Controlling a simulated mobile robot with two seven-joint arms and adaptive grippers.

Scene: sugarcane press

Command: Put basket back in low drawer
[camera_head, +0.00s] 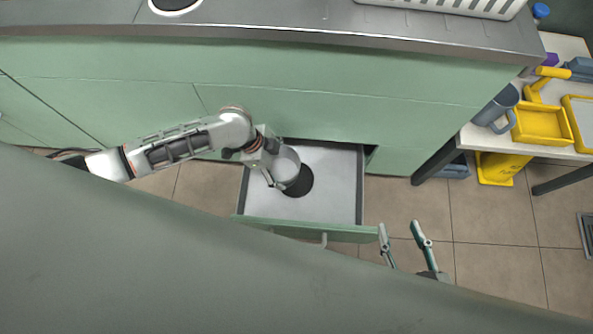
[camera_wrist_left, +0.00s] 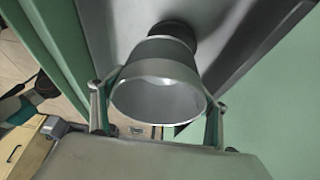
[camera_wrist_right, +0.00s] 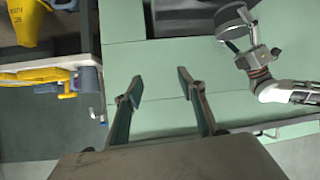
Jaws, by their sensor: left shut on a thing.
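The basket (camera_head: 287,163) is a grey metal cup shape in the open low drawer (camera_head: 335,185). My left gripper (camera_head: 274,168) is shut on it and holds it over the drawer floor. In the left wrist view the basket (camera_wrist_left: 160,88) sits between the two fingers, its open rim towards the camera and a narrower dark part beyond. A dark round patch lies beside it in the head view; I cannot tell whether the basket touches the floor. My right gripper (camera_head: 400,232) is open and empty, right of the drawer front (camera_head: 345,234).
The green cabinet (camera_head: 330,75) with its steel counter (camera_head: 280,30) stands behind the drawer. At the right a table (camera_head: 555,142) holds yellow trays (camera_head: 541,124) and a grey jug (camera_head: 497,108). The drawer's right half is bare.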

